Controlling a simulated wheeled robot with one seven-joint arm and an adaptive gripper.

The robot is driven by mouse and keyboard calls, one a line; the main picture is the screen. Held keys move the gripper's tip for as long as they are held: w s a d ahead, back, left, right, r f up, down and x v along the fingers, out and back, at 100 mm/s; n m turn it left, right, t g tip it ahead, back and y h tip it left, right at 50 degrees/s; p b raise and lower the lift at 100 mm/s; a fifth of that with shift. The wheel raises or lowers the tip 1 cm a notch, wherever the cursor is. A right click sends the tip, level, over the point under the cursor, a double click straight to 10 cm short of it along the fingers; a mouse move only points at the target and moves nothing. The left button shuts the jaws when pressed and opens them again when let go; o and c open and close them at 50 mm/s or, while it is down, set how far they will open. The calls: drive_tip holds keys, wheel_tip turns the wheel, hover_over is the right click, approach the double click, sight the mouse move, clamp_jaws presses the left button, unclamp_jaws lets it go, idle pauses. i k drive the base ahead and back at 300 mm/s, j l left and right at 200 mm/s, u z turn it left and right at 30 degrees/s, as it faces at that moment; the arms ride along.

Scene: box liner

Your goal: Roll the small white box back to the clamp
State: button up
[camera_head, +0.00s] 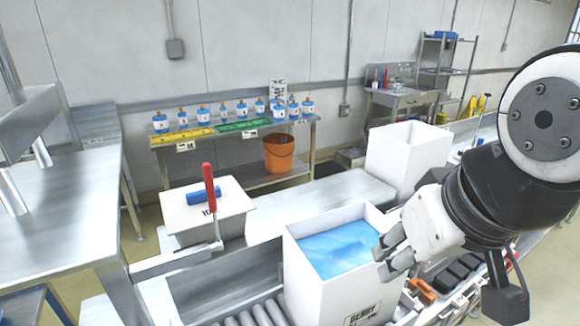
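A white open-topped box (310,270) with a blue liner (338,247) inside and dark lettering on its front stands upright by the rollers, in the lower middle. A second white box (412,150) stands farther back to the right. I cannot tell from size alone which one is the small box.
Grey rollers (255,314) lie left of the lined box. A back bench holds several blue-and-white jars. An orange clip-like item (422,290) lies right of the lined box.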

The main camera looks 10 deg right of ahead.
sight(342, 278)
drive_tip(key=i+l+u, duration=0.1)
drive_tip(key=l+u, duration=0.25)
drive_tip(key=l, duration=0.35)
drive_tip(key=l+u, duration=0.35)
drive_tip(key=l, duration=0.35)
drive_tip(key=l+u, duration=0.35)
drive_tip(key=l, duration=0.35)
